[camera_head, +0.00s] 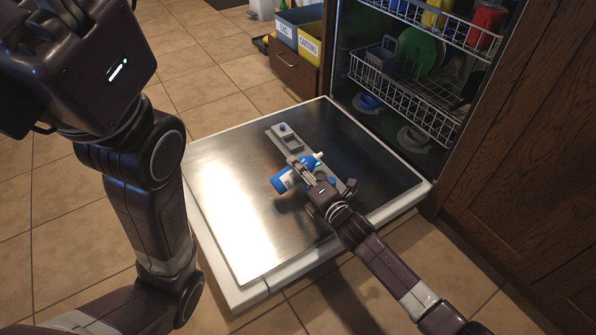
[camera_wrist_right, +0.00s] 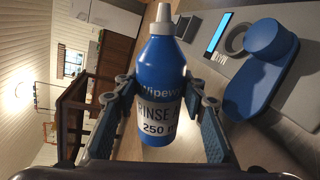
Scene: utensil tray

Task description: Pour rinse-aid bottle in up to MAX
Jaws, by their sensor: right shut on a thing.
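The blue rinse-aid bottle (camera_head: 284,181) with a white nozzle is held by my right gripper (camera_head: 304,172) above the open dishwasher door. It lies tipped near level, nozzle to the right. In the right wrist view, both fingers are shut on the bottle (camera_wrist_right: 160,80), whose label reads RINSE. The grey dispenser strip (camera_head: 285,138) is on the door, partly hidden by gripper and bottle. In the wrist view, a dark ring opening (camera_wrist_right: 238,38) sits between an open blue cap (camera_wrist_right: 270,40) and a blue gauge window (camera_wrist_right: 219,34) marked MAX. No liquid stream is visible.
The metal door panel (camera_head: 238,195) is otherwise clear. Dishwasher racks (camera_head: 400,98) with dishes stand at the back right, beside a wooden cabinet (camera_head: 525,140). Blue and yellow bins (camera_head: 309,45) stand behind the door. Tiled floor lies to the left.

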